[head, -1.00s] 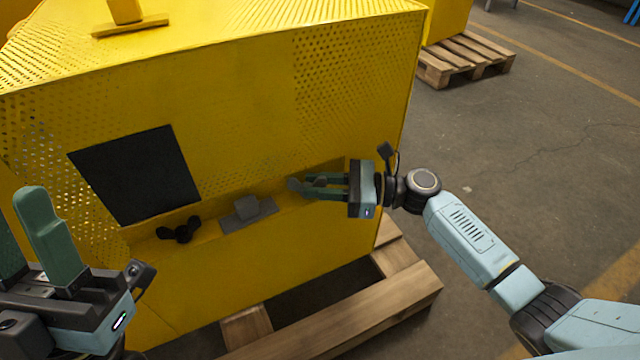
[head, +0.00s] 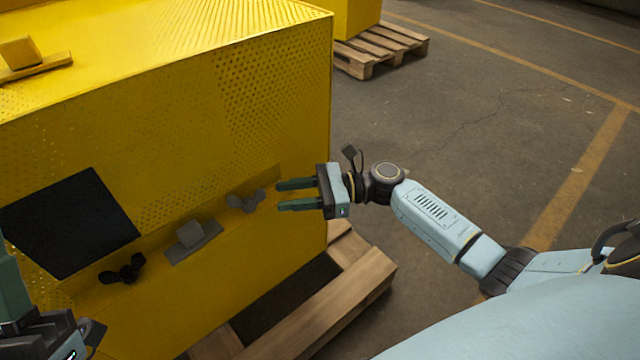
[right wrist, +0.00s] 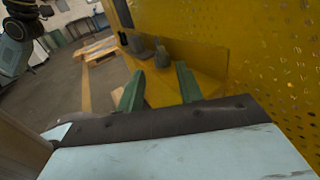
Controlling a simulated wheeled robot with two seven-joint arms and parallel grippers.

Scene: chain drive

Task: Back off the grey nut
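The grey nut (head: 246,200) is a wing nut on the yellow ledge of the machine's front, right of a grey block (head: 190,236). My right gripper (head: 279,196) is open and empty, just right of the nut, its fingers pointing at it with a small gap. In the right wrist view the grey nut (right wrist: 161,56) shows beyond the gap between the open fingertips (right wrist: 159,80). My left gripper (head: 12,290) is cut off at the lower left edge, so its opening cannot be told.
A black wing nut (head: 122,270) sits further left on the ledge, below a black panel (head: 70,222). The yellow machine (head: 290,100) stands on a wooden pallet (head: 345,285). Open floor (head: 480,130) lies to the right.

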